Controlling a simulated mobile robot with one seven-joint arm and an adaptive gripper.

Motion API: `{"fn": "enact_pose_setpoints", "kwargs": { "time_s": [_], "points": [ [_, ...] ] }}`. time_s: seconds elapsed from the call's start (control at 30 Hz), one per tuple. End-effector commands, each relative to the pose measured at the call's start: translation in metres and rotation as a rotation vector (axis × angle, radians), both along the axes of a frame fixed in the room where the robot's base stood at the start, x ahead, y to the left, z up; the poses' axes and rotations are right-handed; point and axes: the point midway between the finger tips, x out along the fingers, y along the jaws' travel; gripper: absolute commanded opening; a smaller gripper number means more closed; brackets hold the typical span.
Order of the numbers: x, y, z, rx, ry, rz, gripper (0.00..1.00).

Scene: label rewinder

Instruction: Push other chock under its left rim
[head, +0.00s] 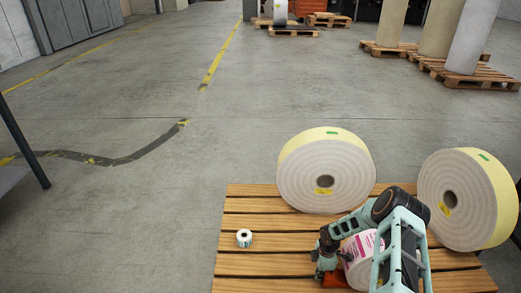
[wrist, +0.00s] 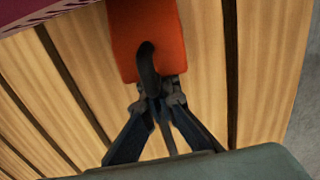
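An orange chock (wrist: 150,35) with a black curved handle (wrist: 148,65) lies on the wooden slats in the wrist view. It shows in the head view (head: 335,280) as an orange patch at the left foot of a white and pink printed roll (head: 362,246). My gripper (wrist: 158,97) points down, its fingertips close together on the black handle. In the head view my gripper (head: 326,262) is partly hidden by my arm. The roll's right side is behind my arm; no second chock is visible. A dark magenta edge (wrist: 40,12) at the wrist view's top left looks like the roll.
Two large cream rolls (head: 318,175) (head: 458,205) stand upright at the back and right of the slatted deck (head: 260,212). A small label roll (head: 244,238) stands on the left slats. The slats between it and my gripper are bare. Open concrete floor lies left.

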Motion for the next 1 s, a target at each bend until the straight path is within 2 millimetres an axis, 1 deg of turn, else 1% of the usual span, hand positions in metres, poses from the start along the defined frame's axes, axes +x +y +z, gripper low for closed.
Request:
{"fn": "enact_pose_setpoints", "kwargs": {
  "time_s": [0.03,0.1,0.67,0.87,1.0],
  "points": [
    [-0.005,-0.035,-0.008,-0.036,0.002,-0.009,0.0],
    [-0.006,-0.036,-0.008,-0.036,0.002,-0.009,0.0],
    [-0.007,-0.038,-0.009,-0.034,0.004,-0.007,0.0],
    [-0.006,-0.03,-0.004,-0.035,0.004,-0.006,0.0],
    [-0.006,-0.02,0.002,-0.035,0.004,-0.007,0.0]
  ]
}}
